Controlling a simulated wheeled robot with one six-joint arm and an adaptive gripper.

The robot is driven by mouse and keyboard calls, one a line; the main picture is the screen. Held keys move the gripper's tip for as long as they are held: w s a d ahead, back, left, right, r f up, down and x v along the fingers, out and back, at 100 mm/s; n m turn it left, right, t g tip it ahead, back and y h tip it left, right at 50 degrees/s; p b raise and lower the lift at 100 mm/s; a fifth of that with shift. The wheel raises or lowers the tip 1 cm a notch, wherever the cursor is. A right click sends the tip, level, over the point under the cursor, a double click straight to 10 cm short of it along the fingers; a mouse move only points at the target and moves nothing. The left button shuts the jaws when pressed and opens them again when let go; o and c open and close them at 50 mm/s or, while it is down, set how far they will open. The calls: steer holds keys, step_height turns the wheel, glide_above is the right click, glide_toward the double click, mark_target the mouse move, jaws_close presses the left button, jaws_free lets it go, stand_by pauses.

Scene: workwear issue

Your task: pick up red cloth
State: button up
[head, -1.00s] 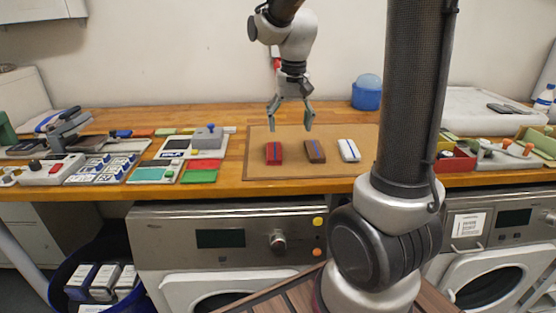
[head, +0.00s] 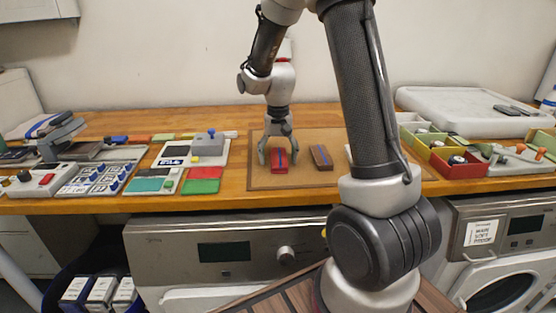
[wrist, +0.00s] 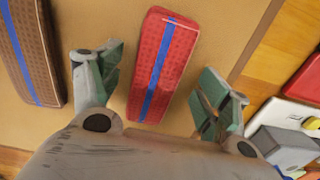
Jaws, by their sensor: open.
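The red cloth (head: 280,162) is a folded block with a blue stripe, lying on the tan mat (head: 262,184) on the wooden counter. My gripper (head: 277,157) is open and low over it, pointing down. In the wrist view the red cloth (wrist: 162,65) lies between the two spread fingers of my gripper (wrist: 155,98), with a gap on each side. I cannot tell whether the fingertips reach the mat.
A brown cloth with a blue stripe (head: 321,157) lies just right of the red one; it also shows in the wrist view (wrist: 30,50). My arm mostly hides a white cloth. Panels with switches (head: 97,178) stand left, coloured bins (head: 459,162) right.

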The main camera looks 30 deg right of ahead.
steer(key=c, duration=1.1)
steer(key=shift+r, duration=0.1)
